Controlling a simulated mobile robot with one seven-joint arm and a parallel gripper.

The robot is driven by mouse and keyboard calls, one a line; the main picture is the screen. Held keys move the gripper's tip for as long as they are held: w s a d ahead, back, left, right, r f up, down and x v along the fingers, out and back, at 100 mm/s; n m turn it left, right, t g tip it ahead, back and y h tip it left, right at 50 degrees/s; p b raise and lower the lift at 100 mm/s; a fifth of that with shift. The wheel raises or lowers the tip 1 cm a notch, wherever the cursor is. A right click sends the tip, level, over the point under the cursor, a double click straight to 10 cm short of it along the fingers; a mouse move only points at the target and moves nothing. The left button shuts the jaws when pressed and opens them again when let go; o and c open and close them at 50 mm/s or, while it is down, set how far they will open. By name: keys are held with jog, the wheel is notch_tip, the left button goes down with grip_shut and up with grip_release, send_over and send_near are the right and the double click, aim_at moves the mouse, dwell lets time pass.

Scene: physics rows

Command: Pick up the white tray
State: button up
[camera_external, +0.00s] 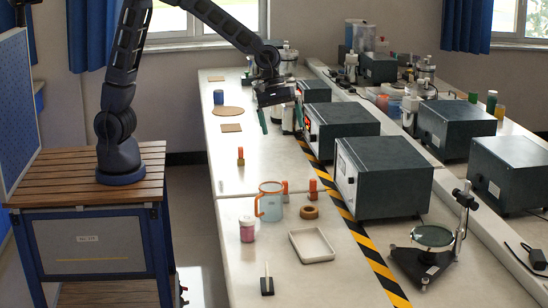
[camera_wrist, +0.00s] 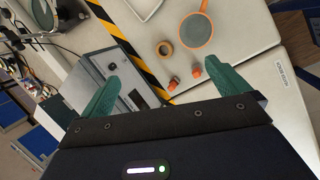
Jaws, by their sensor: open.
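The white tray (camera_external: 311,245) is a shallow, square-cornered tray lying flat and empty on the near part of the white bench. In the wrist view a pale tray edge (camera_wrist: 146,8) shows at the top, cut off by the frame. My gripper (camera_external: 281,115) hangs over the far part of the bench, well beyond the tray and not touching it. In the wrist view my gripper (camera_wrist: 170,78) has its green fingers wide apart with nothing between them.
Near the tray are a brown ring (camera_external: 309,212), a clear mug with an orange rim (camera_external: 270,203), a pink jar (camera_external: 247,229) and a black stand (camera_external: 267,282). Dark instrument boxes (camera_external: 384,175) stand to the right, past yellow-black tape (camera_external: 368,250). Bare bench lies left of the mug.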

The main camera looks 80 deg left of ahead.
jog(key=w+d+f+n, duration=0.3)
jog(key=d+f, duration=0.6)
jog(key=d, duration=0.1)
jog(key=n+g, duration=0.1)
jog(key=n, duration=0.2)
send_near(312, 248)
jog(key=shift+h, duration=0.4)
jog(key=shift+a+x, duration=0.15)
jog(key=shift+x, duration=1.5)
jog(key=shift+a+x, duration=0.1)
jog(key=shift+x, duration=1.55)
jog(key=shift+f, duration=0.15)
jog(key=c, duration=0.8)
